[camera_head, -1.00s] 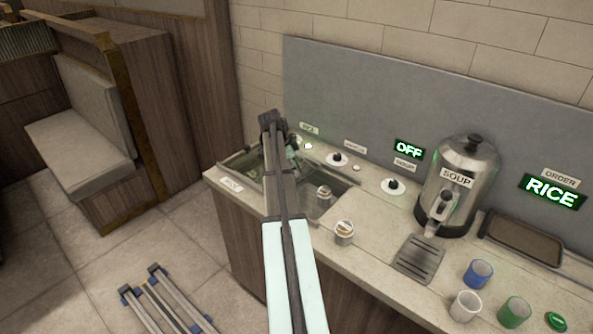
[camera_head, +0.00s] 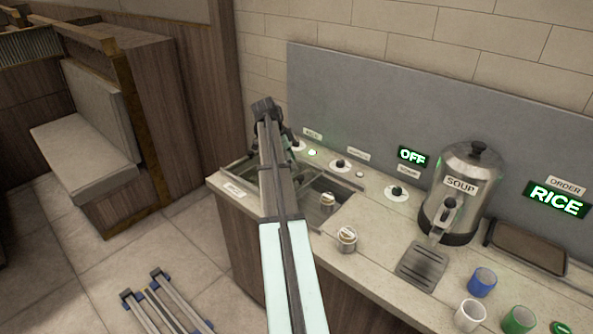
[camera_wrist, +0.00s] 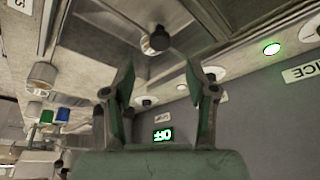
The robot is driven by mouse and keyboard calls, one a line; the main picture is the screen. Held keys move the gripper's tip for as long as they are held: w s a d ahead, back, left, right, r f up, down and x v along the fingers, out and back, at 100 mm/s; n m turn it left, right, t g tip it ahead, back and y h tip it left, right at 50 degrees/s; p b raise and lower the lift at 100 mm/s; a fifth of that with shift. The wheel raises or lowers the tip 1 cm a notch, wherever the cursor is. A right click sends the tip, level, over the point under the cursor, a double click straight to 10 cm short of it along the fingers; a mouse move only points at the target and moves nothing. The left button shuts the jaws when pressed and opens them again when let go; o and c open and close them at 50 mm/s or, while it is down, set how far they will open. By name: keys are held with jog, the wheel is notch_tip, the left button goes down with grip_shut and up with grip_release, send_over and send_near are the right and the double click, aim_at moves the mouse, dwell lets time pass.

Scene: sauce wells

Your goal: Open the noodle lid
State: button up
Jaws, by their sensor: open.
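In the wrist view a round black knob (camera_wrist: 155,42) stands on a metal lid (camera_wrist: 112,36) over the counter wells. My gripper (camera_wrist: 160,68) is open and empty. The knob appears in line with the gap between its fingertips, apart from both. How far beyond the tips it lies, I cannot tell. In the head view my arm hides this lid and most of the gripper, so I cannot read which label belongs to it.
A lidded jar (camera_head: 347,239) stands on the counter, with another container (camera_head: 327,201) by the right well. Control knobs (camera_head: 341,165) line the back. A soup urn (camera_head: 463,193), drip tray (camera_head: 422,265), blue cup (camera_head: 482,282) and green cup (camera_head: 518,320) are right. The grey back panel (camera_head: 370,95) bounds the counter.

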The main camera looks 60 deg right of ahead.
jog(key=v, duration=0.5)
dwell(0.3)
